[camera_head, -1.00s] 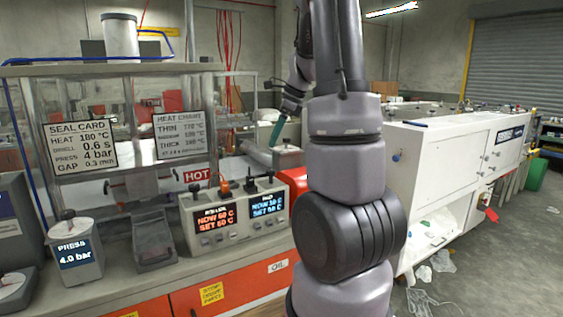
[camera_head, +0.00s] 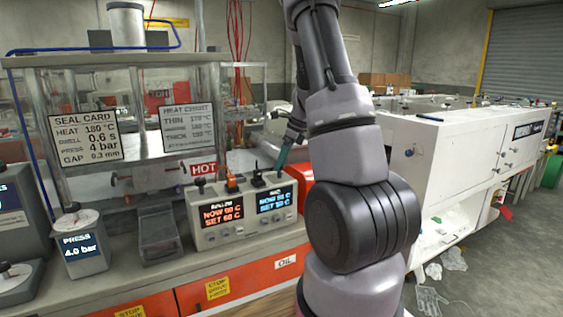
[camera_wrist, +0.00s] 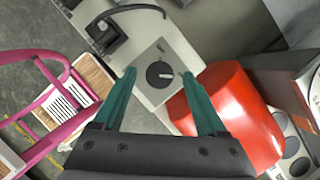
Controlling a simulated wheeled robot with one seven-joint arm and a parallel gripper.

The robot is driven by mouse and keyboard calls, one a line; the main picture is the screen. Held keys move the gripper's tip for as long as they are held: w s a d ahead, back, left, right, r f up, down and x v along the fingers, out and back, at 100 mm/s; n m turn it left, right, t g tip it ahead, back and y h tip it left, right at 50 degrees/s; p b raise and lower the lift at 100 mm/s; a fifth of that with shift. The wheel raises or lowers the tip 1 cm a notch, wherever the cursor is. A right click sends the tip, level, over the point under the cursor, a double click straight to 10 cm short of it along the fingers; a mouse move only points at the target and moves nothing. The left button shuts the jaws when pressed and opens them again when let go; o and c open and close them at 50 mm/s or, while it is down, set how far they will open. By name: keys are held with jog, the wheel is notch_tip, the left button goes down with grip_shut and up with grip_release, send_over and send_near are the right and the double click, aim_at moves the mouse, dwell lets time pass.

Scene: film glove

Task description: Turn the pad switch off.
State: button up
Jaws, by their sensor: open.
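The control box (camera_head: 245,236) stands on the bench with two lit displays. Its right display (camera_head: 275,203), apparently labelled PAD, is blue; the left one (camera_head: 222,213) is orange. My gripper (camera_head: 281,160) is open, with teal fingers just above the right end of the box. In the wrist view, a round black rotary knob (camera_wrist: 159,74) with a light mark sits on a grey top plate, between and beyond my open fingertips (camera_wrist: 159,77). It appears to be the pad switch. No contact shows. In the head view the knob is hidden behind my fingers.
A black handle (camera_wrist: 121,28) rises close to the knob; an orange lever (camera_head: 231,181) stands further left. A red cylinder (camera_wrist: 238,110) is close beside my right finger. A HOT sign (camera_head: 203,168) stands behind the box. A white cabinet (camera_head: 455,165) is right of my arm.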

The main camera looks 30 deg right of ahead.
jog(key=shift+f, duration=0.2)
jog(key=shift+a, duration=0.1)
jog(key=shift+c, duration=0.2)
grip_shut()
